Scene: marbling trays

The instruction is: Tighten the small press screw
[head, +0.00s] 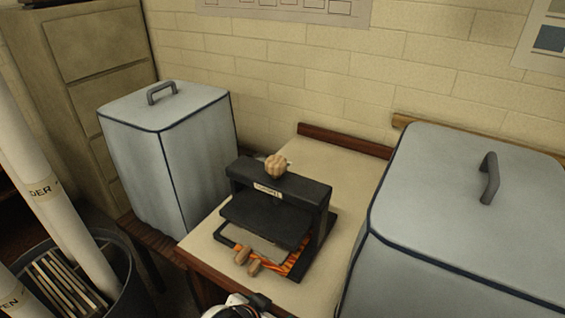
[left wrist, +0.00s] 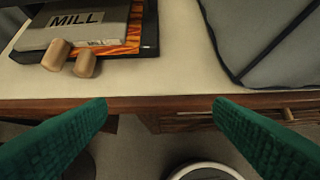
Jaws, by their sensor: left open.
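The small press (head: 320,235) stands on a cream-topped table, with a black frame and a label on its crossbeam. Its screw has a lobed wooden knob (head: 276,165) on top of the crossbeam. My right gripper is not in view.
A grey-blue covered box (head: 165,160) stands left of the press; a larger one (head: 460,220) stands close on the right. A dark bin (head: 122,270) with rolled tubes is at the lower left. The tabletop (head: 345,170) behind the press is clear.

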